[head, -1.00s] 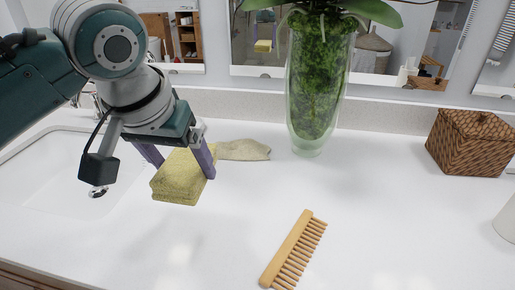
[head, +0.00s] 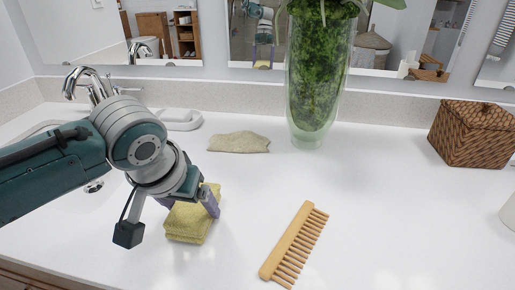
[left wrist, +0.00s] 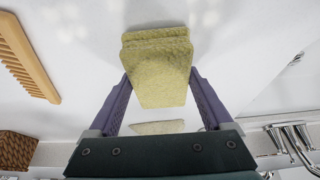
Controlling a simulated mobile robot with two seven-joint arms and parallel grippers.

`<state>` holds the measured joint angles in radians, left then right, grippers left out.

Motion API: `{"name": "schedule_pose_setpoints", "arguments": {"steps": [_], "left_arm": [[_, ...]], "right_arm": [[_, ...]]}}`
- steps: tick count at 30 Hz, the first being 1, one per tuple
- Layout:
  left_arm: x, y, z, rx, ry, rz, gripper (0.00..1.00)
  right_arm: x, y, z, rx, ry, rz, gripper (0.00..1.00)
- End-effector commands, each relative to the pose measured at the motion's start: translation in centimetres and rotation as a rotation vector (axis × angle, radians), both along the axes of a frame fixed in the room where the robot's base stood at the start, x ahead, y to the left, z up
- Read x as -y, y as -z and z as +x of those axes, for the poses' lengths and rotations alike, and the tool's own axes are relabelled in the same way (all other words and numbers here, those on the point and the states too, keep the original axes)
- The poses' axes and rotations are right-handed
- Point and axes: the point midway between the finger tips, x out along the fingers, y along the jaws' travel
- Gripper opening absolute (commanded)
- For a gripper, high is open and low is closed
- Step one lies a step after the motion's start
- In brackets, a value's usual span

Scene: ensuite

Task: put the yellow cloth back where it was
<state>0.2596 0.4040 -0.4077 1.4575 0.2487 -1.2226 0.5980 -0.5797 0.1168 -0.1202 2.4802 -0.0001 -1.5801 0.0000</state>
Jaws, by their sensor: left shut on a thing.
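The yellow cloth (head: 188,224) is a thick folded block in the head view, on or just above the white counter at the right of the sink. My left gripper (head: 192,205) is shut on it, with one purple finger on each side. In the left wrist view the cloth (left wrist: 160,70) sits between the two fingertips of the left gripper (left wrist: 160,92). I cannot tell for sure whether its underside touches the counter. My right gripper is not in view.
A wooden comb (head: 295,243) lies to the right of the cloth. A beige cloth (head: 239,142) lies behind it. A glass vase (head: 306,135) with a plant and a wicker box (head: 472,135) stand at the back. The counter (head: 390,215) right of the comb is clear.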

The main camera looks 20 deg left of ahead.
Motion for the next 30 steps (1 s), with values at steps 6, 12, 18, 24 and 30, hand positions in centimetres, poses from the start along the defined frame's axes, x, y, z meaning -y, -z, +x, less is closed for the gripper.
{"name": "schedule_pose_setpoints", "arguments": {"steps": [6,12,18,24,30], "left_arm": [[0.0,0.3,0.0,0.0,0.0,-0.001,0.94],[0.0,0.3,0.0,0.0,0.0,0.0,1.0],[0.0,-0.5,-0.1,0.001,0.0,0.0,1.0],[0.4,-4.0,-1.4,0.001,0.003,-0.001,1.0],[0.8,-8.0,-3.0,0.002,0.001,-0.001,1.0]], "right_arm": [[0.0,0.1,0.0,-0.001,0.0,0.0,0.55],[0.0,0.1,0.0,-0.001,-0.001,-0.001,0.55],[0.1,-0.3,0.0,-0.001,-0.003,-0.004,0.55],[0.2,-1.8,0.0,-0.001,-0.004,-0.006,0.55],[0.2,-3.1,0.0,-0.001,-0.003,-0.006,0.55]]}}
